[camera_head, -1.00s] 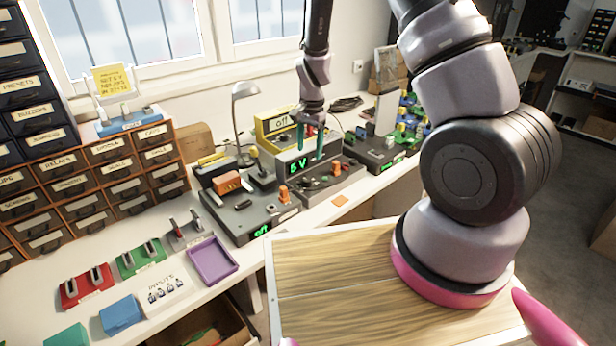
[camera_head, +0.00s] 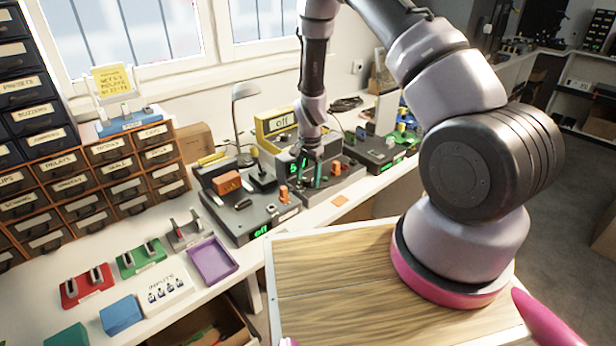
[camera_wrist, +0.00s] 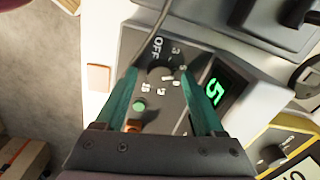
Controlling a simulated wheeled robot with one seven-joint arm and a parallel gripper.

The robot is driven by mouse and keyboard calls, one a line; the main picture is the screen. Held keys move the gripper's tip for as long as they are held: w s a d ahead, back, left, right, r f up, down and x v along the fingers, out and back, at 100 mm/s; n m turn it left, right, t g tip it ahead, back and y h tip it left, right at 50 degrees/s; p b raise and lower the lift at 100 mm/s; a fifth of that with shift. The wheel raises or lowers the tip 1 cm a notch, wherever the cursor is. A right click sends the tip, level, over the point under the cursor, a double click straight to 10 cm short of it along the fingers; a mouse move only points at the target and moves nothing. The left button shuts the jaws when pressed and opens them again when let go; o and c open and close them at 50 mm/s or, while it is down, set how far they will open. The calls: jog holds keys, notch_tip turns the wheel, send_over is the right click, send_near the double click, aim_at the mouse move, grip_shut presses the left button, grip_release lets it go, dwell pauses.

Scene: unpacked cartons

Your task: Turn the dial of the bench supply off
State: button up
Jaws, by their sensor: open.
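The bench supply is a grey box (camera_head: 345,177) on the bench, with a lit green display partly hidden behind my gripper (camera_head: 308,181) in the head view. In the wrist view its display (camera_wrist: 216,89) reads 5. The dial (camera_wrist: 160,74) is a dark knob on the sloped panel, with OFF and several numbers printed around it. My gripper (camera_wrist: 160,72) is open, its two green fingers on either side of the dial. I cannot tell whether the fingers touch it. The dial's pointer is unclear.
A dark unit (camera_head: 246,212) with a green "off" display and orange knobs stands left of the supply. A yellow unit (camera_head: 262,130) marked "off" is behind it, near a lamp (camera_head: 237,115). Another dark unit (camera_head: 378,152) is at right. An orange square (camera_head: 339,200) lies in front.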

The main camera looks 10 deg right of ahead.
grip_shut()
jog(key=shift+n, duration=0.3)
jog(key=n, duration=0.9)
jog(key=shift+w, duration=0.1)
jog(key=n, duration=0.4)
jog(key=shift+g, duration=0.3)
jog(key=shift+n, duration=2.1)
